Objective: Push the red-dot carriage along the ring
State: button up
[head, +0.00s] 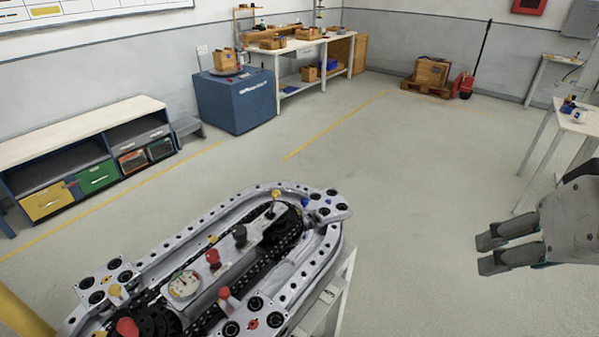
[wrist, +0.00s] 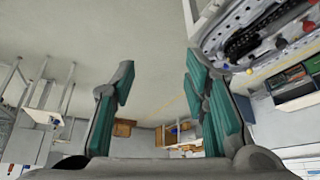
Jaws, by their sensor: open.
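The ring track (head: 183,235), a silver oval with black chain inside, stands at the lower middle of the head view. The carriage with a red dot (head: 253,323) sits on its near right side, at the picture's bottom edge. Two other carriages show, one at the left (head: 105,283) and one at the far right end (head: 327,206). My gripper (head: 490,250) is open and empty, well to the right of the ring and apart from it. In the wrist view its two fingers (wrist: 162,85) stand apart, with part of the ring (wrist: 250,35) at the upper right.
Red knobs (head: 212,258) and a dial (head: 184,285) rise from the ring's middle. A low shelf unit (head: 75,135), a blue box (head: 235,100) and a workbench (head: 310,42) stand behind. A table (head: 575,120) stands at the right. The floor between ring and gripper is clear.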

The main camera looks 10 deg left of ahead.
jog(key=shift+c, duration=0.5)
jog(key=c, duration=0.4)
jog(key=shift+m+g, duration=0.7)
jog(key=shift+g, duration=0.1)
jog(key=w+a+f, duration=0.1)
jog(key=w, duration=0.1)
jog(key=w+a+f+b, duration=0.1)
jog(key=w+a, duration=0.1)
jog(key=w, duration=0.1)
jog(key=w+a+f, duration=0.1)
jog(key=w+a, duration=0.1)
jog(key=shift+w+f+b, duration=0.15)
jog(key=shift+w+b, duration=0.05)
jog(key=shift+b, duration=0.1)
grip_shut()
jog(key=m+g+b, duration=0.3)
jog(key=m+g, duration=0.1)
send_near(282, 297)
jog(key=w+d+r, duration=0.2)
jog(key=w+r, duration=0.1)
jog(key=w, duration=0.1)
jog(key=f, duration=0.9)
jog(key=shift+s+a+f, duration=0.15)
jog(key=shift+s, duration=0.15)
jog(key=s, duration=0.1)
jog(key=s+a+p, duration=0.1)
jog(key=shift+s+a+f, duration=0.15)
jog(key=shift+s, duration=0.2)
jog(key=shift+s+a, duration=0.25)
jog(key=shift+s, duration=0.1)
